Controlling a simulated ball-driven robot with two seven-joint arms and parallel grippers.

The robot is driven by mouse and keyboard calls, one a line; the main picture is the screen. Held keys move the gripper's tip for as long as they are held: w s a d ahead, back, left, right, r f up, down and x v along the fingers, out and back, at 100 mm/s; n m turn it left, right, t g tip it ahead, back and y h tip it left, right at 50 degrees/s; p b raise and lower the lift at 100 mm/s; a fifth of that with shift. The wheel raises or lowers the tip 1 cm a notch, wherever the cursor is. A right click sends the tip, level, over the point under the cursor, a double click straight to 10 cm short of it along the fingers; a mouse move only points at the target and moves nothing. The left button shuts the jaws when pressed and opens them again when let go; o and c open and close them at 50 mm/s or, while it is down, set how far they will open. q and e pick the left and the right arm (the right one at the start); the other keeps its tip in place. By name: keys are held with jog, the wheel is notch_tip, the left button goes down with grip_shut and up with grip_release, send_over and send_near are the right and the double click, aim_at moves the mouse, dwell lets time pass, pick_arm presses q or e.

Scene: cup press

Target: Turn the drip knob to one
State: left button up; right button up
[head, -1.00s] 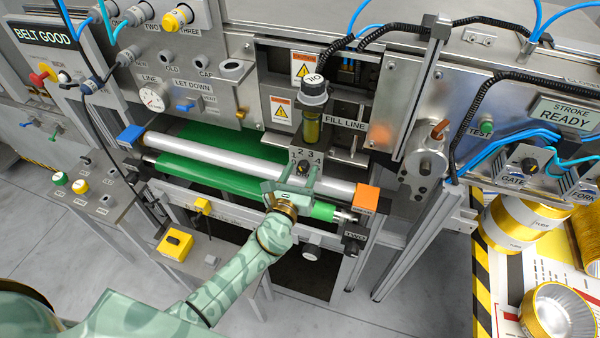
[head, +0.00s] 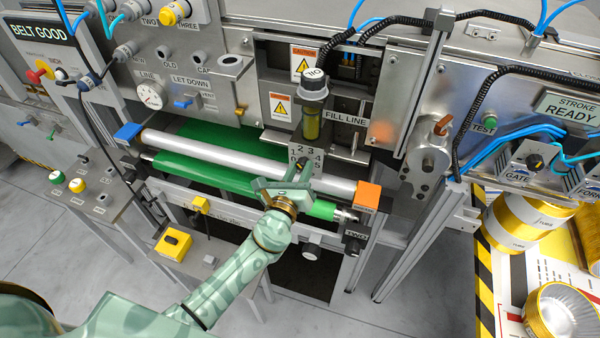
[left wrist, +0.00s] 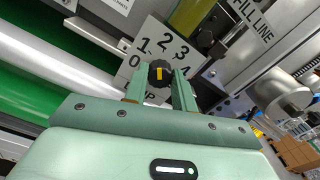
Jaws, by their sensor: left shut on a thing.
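The drip knob (left wrist: 160,73) is a small black round knob with a yellow mark, on a grey plate (left wrist: 172,52) numbered 0 to 4. In the left wrist view, the yellow mark stands nearly upright in the picture, in line with the space between 1 and 2. My left gripper (left wrist: 160,76) is shut on the knob, one finger on each side. In the head view, the left gripper (head: 298,174) reaches the knob (head: 304,164) from below, and its fingers cover the lower plate. My right gripper is out of view.
A silver roller (head: 230,156) and green belt (head: 190,172) lie close behind and beside the gripper. An orange end block (head: 368,195) is to its right. The capped yellow-green cylinder (head: 312,122) stands just above the plate.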

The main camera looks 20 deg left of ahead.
pick_arm(q)
jog(key=n+b, duration=0.2)
jog(key=n, duration=0.2)
jog(key=shift+f, duration=0.15)
jog(key=shift+n+b, duration=0.5)
jog(key=shift+n, duration=0.5)
jog(key=o, duration=1)
jog(key=shift+s, duration=0.1)
